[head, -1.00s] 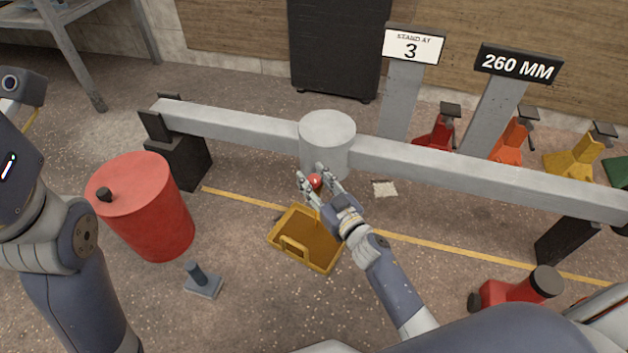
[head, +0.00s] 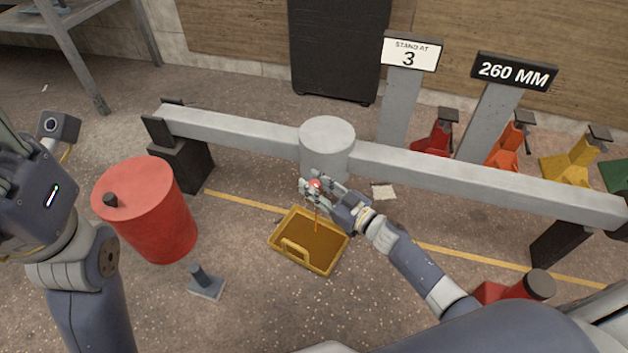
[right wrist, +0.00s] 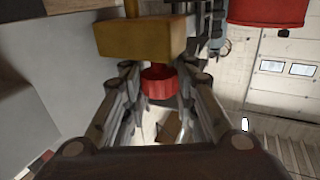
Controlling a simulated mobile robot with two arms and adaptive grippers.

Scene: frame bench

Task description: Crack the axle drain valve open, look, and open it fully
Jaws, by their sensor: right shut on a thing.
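The grey axle beam (head: 480,182) runs across the view with a round grey housing (head: 327,134) at its middle. The drain valve has a red knob (head: 315,184) at the housing's near lower side. My right gripper (head: 314,190) is shut on this knob. In the right wrist view the red knob (right wrist: 159,82) sits between the fingers, below a brass valve body (right wrist: 140,40). A thin brown stream (head: 317,220) runs down from the valve into the yellow drain tray (head: 284,259), which is brown inside. My left wrist shows at the left edge; its fingers are out of view.
A red drum (head: 150,215) stands left of the tray, with a small grey post on a plate (head: 204,284) nearby. Black supports (head: 180,165) carry the beam. Signs read "STAND AT 3" (head: 410,52) and "260 MM" (head: 514,72). Coloured stands (head: 436,138) line the back.

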